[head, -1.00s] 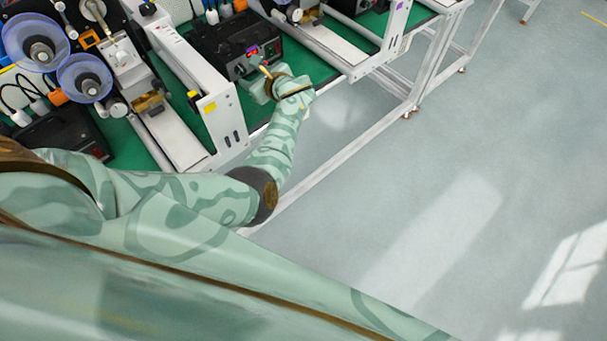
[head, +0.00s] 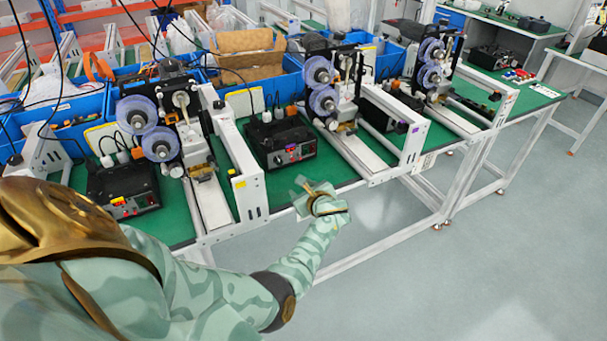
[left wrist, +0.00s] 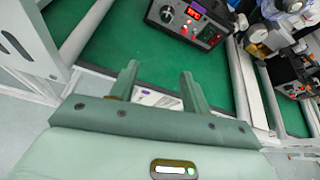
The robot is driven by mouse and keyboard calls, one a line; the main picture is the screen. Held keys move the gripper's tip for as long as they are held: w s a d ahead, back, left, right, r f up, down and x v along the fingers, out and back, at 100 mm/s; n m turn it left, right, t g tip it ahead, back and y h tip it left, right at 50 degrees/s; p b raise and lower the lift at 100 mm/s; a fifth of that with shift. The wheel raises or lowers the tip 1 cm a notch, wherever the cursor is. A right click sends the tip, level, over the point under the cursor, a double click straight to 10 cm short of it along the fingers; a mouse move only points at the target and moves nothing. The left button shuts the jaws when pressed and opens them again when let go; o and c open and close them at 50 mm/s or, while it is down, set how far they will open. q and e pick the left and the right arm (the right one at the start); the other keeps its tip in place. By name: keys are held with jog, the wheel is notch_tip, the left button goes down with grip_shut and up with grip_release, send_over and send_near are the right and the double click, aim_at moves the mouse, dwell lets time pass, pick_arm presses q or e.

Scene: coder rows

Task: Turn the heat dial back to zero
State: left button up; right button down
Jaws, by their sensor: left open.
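A black control box (head: 284,135) with a lit red display stands on the green bench top in the middle of the head view. Its round heat dial (head: 277,160) is on the front panel, left of the display. The left wrist view shows the dial (left wrist: 166,14) beside the red display (left wrist: 193,12), too small to read its setting. My left gripper (head: 306,187) is at the bench's front edge, in front of the box and apart from it. Its two fingers (left wrist: 159,78) are spread with nothing between them. My right gripper is not in view.
White machine frames (head: 240,160) stand on both sides of the box, with coder machines (head: 333,95) carrying blue reels. Another black box (head: 123,188) is at the left. Blue bins (head: 265,92) stand behind. Grey floor (head: 450,290) is open at the right.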

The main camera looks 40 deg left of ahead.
pick_arm(q)
jog(key=s+d+f+n+h, duration=0.2)
jog(key=s+f, duration=0.3)
jog(key=f, duration=0.4)
jog(key=s+d+f+n+h+b, duration=0.1)
jog(key=s+d+f+h, duration=0.2)
jog(key=f, duration=0.7)
jog(key=s+d, duration=0.2)
jog(key=shift+s+d+n, duration=0.2)
jog(key=shift+s+n, duration=0.15)
jog(key=shift+n, duration=0.05)
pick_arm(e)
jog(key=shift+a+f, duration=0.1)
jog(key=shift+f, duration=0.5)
pick_arm(q)
jog(key=shift+f, duration=0.1)
